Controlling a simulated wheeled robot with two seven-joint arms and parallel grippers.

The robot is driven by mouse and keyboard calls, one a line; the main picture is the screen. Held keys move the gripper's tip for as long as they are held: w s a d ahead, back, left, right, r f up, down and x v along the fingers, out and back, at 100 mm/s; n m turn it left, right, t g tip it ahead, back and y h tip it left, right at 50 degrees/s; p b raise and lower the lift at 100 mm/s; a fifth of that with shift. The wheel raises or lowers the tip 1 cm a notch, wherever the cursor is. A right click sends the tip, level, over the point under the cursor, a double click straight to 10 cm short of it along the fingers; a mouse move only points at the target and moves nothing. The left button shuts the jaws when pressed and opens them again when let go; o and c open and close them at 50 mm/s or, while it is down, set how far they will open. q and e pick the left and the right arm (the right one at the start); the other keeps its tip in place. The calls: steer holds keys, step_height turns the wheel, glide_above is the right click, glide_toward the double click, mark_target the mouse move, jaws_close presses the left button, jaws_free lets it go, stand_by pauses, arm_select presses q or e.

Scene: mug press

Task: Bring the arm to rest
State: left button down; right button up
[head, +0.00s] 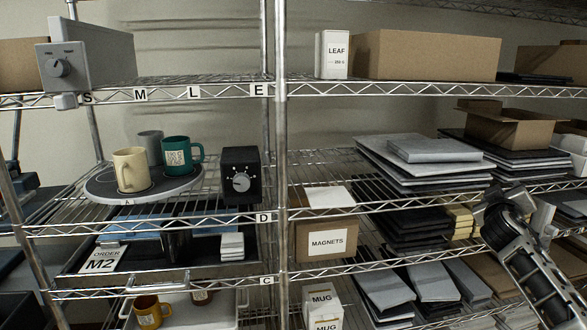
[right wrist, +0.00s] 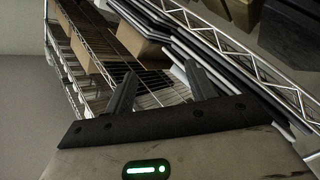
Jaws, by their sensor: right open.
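My right arm comes in from the lower right of the head view, in front of the right-hand shelves. Its end with the right gripper (head: 494,203) is beside the middle shelf, near the yellow blocks. In the right wrist view the right gripper (right wrist: 160,88) has its two fingers spread apart with nothing between them. Shelf wire and stacked sheets show beyond the fingers. My left gripper is not in view.
A round grey tray (head: 101,190) holds a cream mug (head: 130,169), a green mug (head: 177,157) and a grey mug (head: 150,145). A black dial box (head: 240,175) stands beside it. Grey sheets (head: 392,181) and a MAGNETS box (head: 327,243) fill shelves near my arm.

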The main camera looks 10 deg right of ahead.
steer(key=w+a+f+n+t+y, duration=0.1)
steer(key=w+a+n+t+y, duration=0.3)
steer(key=a+y, duration=0.35)
steer(key=s+a+f+n+g+y, duration=0.1)
steer(key=s+a+f+y, duration=0.15)
steer(key=a+f, duration=0.55)
steer(key=s+a+f+n+g+y, duration=0.1)
steer(key=s+a+f, duration=0.3)
steer(key=a+f, duration=0.45)
steer(key=s+a+f+g+y, duration=0.2)
steer(key=s+a+f+y, duration=0.1)
steer(key=s+a+f, duration=0.8)
steer(key=s+a+f+m+g, duration=0.1)
steer(key=s+a, duration=0.3)
steer(key=s, duration=0.4)
steer(key=s+a+f+m+g+y, duration=0.1)
steer(key=s+a, duration=0.3)
steer(key=s, duration=0.4)
steer(key=shift+s+a+f+m+y, duration=0.2)
steer(key=shift+f+m+y, duration=0.15)
steer(key=shift+f, duration=0.25)
